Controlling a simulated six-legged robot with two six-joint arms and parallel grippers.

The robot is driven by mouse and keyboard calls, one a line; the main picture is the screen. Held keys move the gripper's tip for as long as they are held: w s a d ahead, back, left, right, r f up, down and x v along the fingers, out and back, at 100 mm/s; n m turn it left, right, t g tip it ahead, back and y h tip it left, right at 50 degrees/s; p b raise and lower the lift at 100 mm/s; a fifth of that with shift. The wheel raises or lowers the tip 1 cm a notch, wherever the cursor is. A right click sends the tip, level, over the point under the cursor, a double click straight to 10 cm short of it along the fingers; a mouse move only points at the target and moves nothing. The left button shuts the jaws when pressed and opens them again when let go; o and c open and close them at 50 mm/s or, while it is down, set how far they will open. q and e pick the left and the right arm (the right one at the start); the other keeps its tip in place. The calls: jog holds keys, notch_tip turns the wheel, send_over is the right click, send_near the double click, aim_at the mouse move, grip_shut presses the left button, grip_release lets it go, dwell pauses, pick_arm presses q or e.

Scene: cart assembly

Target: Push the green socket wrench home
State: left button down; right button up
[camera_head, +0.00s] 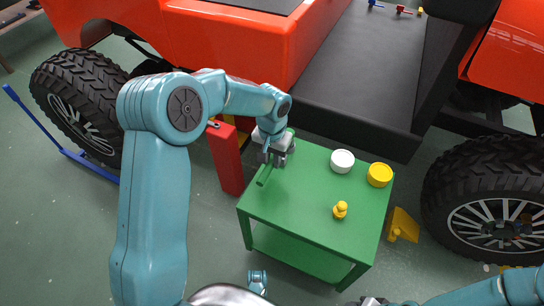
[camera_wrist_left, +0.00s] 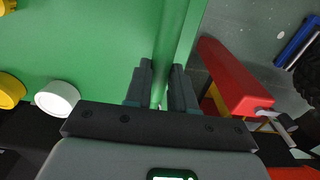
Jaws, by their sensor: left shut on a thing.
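The green socket wrench (camera_head: 264,176) is a long green bar over the left edge of the green table (camera_head: 300,210) in the head view. My left gripper (camera_head: 272,157) is shut on it, at the table's far left corner. In the left wrist view the wrench (camera_wrist_left: 174,35) runs away between the fingers of my left gripper (camera_wrist_left: 161,88). The fingers hide its near part, and its green blends with the table top. Whether it touches the table is unclear. My right gripper (camera_head: 372,301) is partly visible at the bottom edge; its fingers are not clear.
A white cup (camera_head: 342,161), a yellow cup (camera_head: 379,175) and a small yellow part (camera_head: 340,210) stand on the table's right half. A red block (camera_head: 226,160) stands left of the table. The orange vehicle (camera_head: 230,40) and its wheels border the table.

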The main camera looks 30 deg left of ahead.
pick_arm(q)
jog(key=shift+f+b, duration=0.8)
jog(key=shift+f, duration=0.45)
jog(key=c, duration=0.9)
grip_release()
jog(key=shift+o, duration=0.2)
jog(key=shift+r, duration=0.35)
notch_tip(320, 180, up, 16)
jog(key=p, duration=0.6)
jog(key=shift+f, duration=0.2)
